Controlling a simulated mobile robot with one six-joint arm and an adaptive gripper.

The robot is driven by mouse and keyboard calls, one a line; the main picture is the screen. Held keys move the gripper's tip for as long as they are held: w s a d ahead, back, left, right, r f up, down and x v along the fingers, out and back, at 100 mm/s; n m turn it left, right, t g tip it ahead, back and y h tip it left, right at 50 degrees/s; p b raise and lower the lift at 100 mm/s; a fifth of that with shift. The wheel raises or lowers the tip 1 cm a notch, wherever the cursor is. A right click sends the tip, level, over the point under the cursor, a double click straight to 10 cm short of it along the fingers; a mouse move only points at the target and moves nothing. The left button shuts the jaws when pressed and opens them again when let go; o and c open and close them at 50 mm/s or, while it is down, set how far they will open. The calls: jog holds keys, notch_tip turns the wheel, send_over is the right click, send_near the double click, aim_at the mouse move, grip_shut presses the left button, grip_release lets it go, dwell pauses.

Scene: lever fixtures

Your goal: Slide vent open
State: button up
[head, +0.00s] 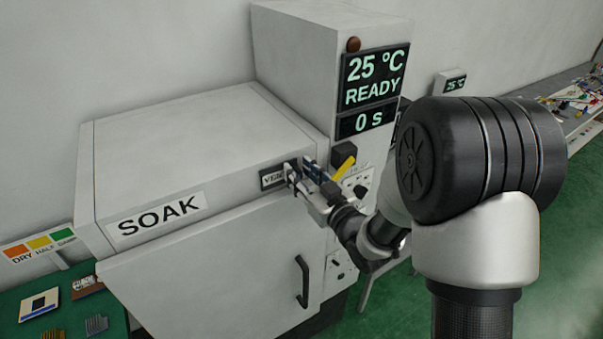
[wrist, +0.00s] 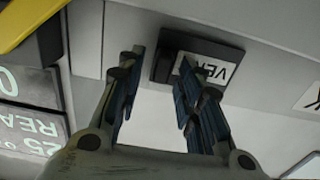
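The vent (head: 271,180) is a small dark plate with a white label, on the upper right front of the white SOAK cabinet (head: 190,150). In the wrist view the vent plate (wrist: 163,68) appears upside down, its lettering partly covered by a finger. My gripper (head: 303,172) is at the vent's right end in the head view. In the wrist view my gripper (wrist: 160,88) has its two fingers spread, one beside the plate's left end and one in front of its label. I cannot tell whether either finger touches the plate.
A tall control column (head: 335,60) with a READY display stands right of the vent. A yellow handle (head: 345,168) on a black block sits close to my gripper. A dark door handle (head: 302,282) is below. A green table (head: 65,310) is at the lower left.

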grip_shut()
dwell(0.6)
